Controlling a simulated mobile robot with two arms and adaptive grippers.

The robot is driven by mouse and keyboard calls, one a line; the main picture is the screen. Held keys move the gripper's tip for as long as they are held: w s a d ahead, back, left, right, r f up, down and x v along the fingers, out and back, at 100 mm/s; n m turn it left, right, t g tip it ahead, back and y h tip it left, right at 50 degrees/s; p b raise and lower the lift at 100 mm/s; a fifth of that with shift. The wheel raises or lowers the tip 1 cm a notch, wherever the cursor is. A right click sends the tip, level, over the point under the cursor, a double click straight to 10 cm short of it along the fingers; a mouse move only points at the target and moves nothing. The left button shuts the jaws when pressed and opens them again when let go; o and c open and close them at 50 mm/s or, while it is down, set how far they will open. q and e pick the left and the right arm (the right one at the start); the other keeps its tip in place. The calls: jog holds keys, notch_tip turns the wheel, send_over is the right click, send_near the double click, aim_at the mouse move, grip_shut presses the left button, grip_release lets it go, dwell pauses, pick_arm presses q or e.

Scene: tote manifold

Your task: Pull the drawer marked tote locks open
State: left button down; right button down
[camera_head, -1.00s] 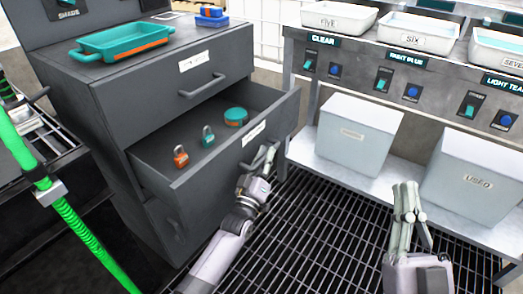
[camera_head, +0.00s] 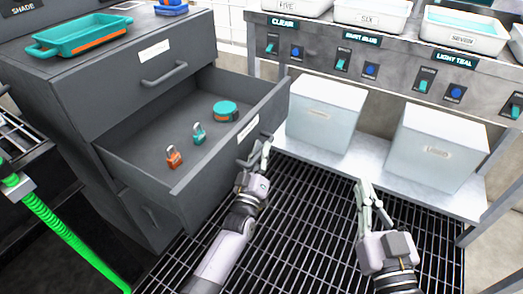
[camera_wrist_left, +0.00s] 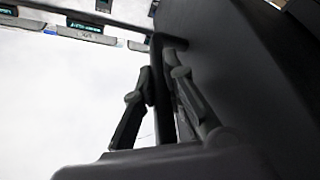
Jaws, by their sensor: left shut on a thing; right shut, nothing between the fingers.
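The dark grey drawer (camera_head: 205,188) is pulled well out of the cabinet. Its front has a white label (camera_head: 248,127), too small to read. In the drawer lie an orange padlock (camera_head: 174,158), a teal padlock (camera_head: 199,134) and a round teal-and-orange item (camera_head: 225,110). My left gripper (camera_head: 257,153) is shut on the drawer's handle (camera_head: 246,160), which its fingers partly hide. In the left wrist view its dark fingers (camera_wrist_left: 160,100) are beside the dark drawer front (camera_wrist_left: 230,60). My right gripper (camera_head: 372,190) is shut and empty, apart from the drawer, above the floor grating.
A shut drawer with a handle (camera_head: 164,75) is above the open one. A teal tray (camera_head: 80,36) is on the cabinet top. At right, a bench has switches, white tubs (camera_head: 372,14) and grey bins (camera_head: 326,112) below. A green hose (camera_head: 70,240) runs at left.

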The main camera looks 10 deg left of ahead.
pick_arm(q)
jog(key=c, duration=1.9)
grip_release()
jog(key=shift+s, duration=0.1)
jog(key=v, duration=1.2)
